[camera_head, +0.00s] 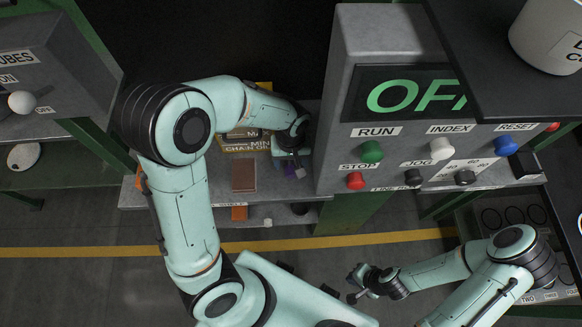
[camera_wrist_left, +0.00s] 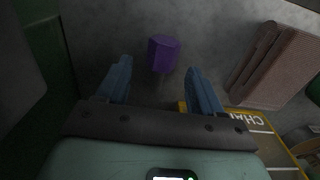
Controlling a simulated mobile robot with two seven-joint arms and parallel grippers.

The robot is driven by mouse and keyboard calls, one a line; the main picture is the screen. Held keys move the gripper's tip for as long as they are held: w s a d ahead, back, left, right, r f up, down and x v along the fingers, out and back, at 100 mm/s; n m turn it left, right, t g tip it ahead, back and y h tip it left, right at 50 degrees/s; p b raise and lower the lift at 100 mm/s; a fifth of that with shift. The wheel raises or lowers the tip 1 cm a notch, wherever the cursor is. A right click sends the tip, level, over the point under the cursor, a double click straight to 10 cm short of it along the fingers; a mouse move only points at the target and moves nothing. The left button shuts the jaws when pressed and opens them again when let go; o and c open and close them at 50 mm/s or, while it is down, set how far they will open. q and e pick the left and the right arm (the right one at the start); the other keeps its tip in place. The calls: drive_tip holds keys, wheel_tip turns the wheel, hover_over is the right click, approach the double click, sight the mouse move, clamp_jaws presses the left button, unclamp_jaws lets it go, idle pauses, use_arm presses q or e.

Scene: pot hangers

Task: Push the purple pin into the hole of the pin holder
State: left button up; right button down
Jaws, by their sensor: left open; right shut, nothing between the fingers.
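The purple pin (camera_wrist_left: 163,54) shows in the left wrist view as a short, faceted purple piece on a grey surface. It lies ahead of and between my left gripper's (camera_wrist_left: 158,70) two blue fingers, which are open with nothing held. In the head view a small bit of purple (camera_head: 300,172) shows beside my left gripper (camera_head: 291,163), which is over the shelf by the control panel. I cannot make out the pin holder or its hole. My right gripper (camera_head: 357,284) is shut and empty, low in the head view, far from the pin.
A brown block (camera_head: 243,174) sits on the shelf (camera_head: 270,190) left of the gripper; it shows ribbed in the wrist view (camera_wrist_left: 275,65). A labelled chain box (camera_head: 240,143) lies behind it. The control panel (camera_head: 400,150) with several coloured buttons stands close on the right.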

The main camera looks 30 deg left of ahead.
use_arm(q)
drive_tip(key=shift+f, duration=0.65)
drive_tip(key=shift+s, duration=0.1)
drive_tip(key=c, duration=1.2)
drive_tip(key=shift+o, duration=0.2)
drive_tip(key=shift+d+r, duration=0.1)
drive_tip(key=shift+r, duration=0.05)
